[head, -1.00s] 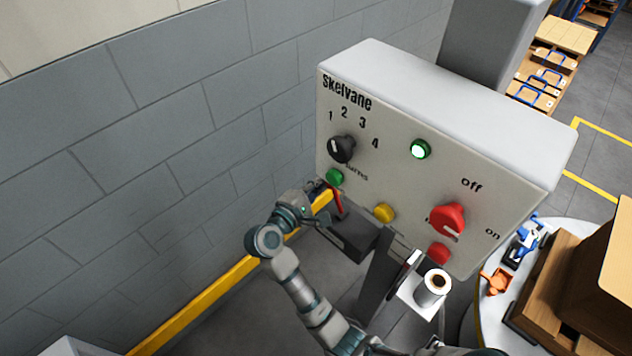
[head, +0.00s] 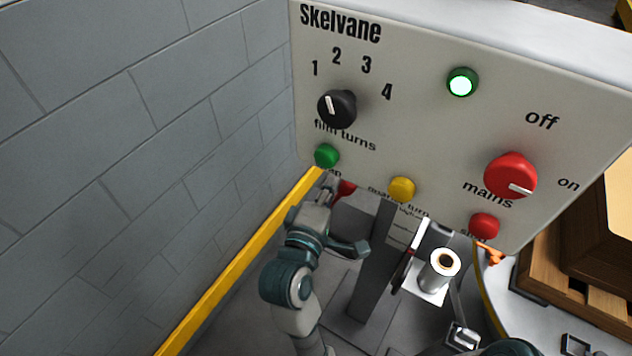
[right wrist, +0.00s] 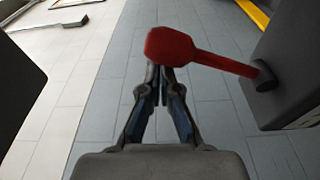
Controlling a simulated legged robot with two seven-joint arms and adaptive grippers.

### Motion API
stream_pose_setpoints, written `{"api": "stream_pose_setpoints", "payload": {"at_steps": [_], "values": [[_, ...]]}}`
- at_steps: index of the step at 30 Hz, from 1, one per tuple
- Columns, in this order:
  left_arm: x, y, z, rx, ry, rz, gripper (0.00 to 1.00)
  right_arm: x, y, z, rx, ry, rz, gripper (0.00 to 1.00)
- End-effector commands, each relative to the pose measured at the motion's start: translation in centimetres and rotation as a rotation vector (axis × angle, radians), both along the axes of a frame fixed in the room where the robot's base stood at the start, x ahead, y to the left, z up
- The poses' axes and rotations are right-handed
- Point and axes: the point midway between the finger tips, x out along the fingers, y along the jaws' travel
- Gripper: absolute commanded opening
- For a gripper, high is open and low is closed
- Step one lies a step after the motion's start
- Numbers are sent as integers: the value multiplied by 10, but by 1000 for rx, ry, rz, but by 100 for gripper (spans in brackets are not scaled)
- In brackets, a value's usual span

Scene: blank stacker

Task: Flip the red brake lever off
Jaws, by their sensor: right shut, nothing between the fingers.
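The red brake lever (head: 346,189) shows only in part in the head view, below the panel's lower left edge and behind my right gripper (head: 331,183). In the right wrist view the lever (right wrist: 215,61) runs from a dark round pivot on a dark box at the right to a thick red end at the left. My right gripper (right wrist: 160,78) is shut and empty. Its fingertips lie at the lower edge of the lever's thick end in that view; whether they touch it I cannot tell. My left gripper is not in view.
The Skelvane panel (head: 430,130) hangs above, with a black dial (head: 337,108), red mains knob (head: 510,176), green button (head: 327,156), yellow button (head: 402,188) and red button (head: 484,226). A grey post (head: 372,270) and a film roll (head: 440,270) stand below. A block wall (head: 130,150) closes the left.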

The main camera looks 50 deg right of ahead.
Motion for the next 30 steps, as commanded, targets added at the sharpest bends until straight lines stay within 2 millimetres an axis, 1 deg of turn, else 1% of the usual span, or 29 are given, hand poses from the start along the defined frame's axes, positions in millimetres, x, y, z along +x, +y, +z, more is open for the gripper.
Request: {"api": "stream_pose_setpoints", "payload": {"at_steps": [7,18,30], "values": [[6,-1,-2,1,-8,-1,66,-5,-1,-3,1,2,-2,0],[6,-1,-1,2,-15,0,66,-9,-2,-4,5,3,-10,0],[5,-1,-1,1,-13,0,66,-9,-2,-2,5,3,-12,0]]}}
